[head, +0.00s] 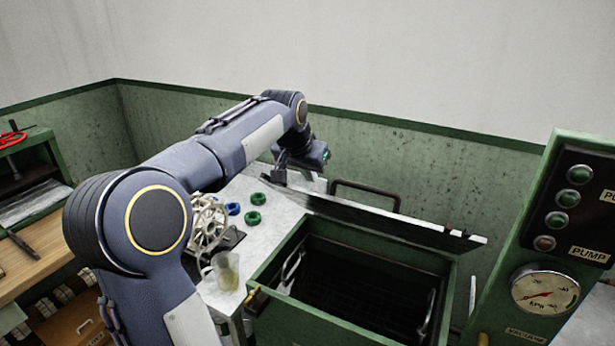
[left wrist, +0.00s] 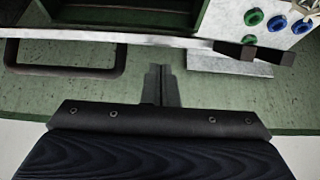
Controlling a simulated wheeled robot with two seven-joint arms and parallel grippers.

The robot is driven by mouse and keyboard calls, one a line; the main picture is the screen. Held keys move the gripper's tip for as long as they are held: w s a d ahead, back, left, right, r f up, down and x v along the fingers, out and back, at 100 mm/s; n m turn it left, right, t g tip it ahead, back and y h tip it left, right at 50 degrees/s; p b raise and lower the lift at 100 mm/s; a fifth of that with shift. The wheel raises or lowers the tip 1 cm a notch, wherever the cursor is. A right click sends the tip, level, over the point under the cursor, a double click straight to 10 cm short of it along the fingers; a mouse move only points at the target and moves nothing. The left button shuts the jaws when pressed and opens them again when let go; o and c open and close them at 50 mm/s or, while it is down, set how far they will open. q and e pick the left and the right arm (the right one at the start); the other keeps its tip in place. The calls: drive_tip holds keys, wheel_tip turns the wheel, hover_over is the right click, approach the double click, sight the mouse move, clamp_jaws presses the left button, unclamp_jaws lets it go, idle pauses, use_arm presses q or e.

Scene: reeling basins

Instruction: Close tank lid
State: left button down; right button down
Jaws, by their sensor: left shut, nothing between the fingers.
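The green tank (head: 262,290) stands open in the head view, with its dark inside showing. Its lid (head: 380,215) stands raised at the back and is seen nearly edge-on. The dark lid handle (head: 366,186) sticks out on the far side of the lid. My left gripper (head: 281,176) is shut and empty, near the lid's left end. In the left wrist view the shut fingers (left wrist: 158,72) point toward the lid edge (left wrist: 120,38), with the handle (left wrist: 65,72) to their left. A gap shows between fingers and lid. My right gripper is out of view.
A white-topped table (head: 275,212) left of the tank holds blue and green rings (head: 254,217), a pale reel (head: 207,222) and a glass beaker (head: 226,270). A pump panel (head: 560,230) with a gauge stands right. A green wall is close behind the lid.

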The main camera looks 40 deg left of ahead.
use_arm(q)
drive_tip(key=shift+s+d+f, duration=0.1)
drive_tip(key=shift+s+f, duration=0.1)
drive_tip(key=shift+s, duration=0.15)
drive_tip(key=shift+f, duration=0.25)
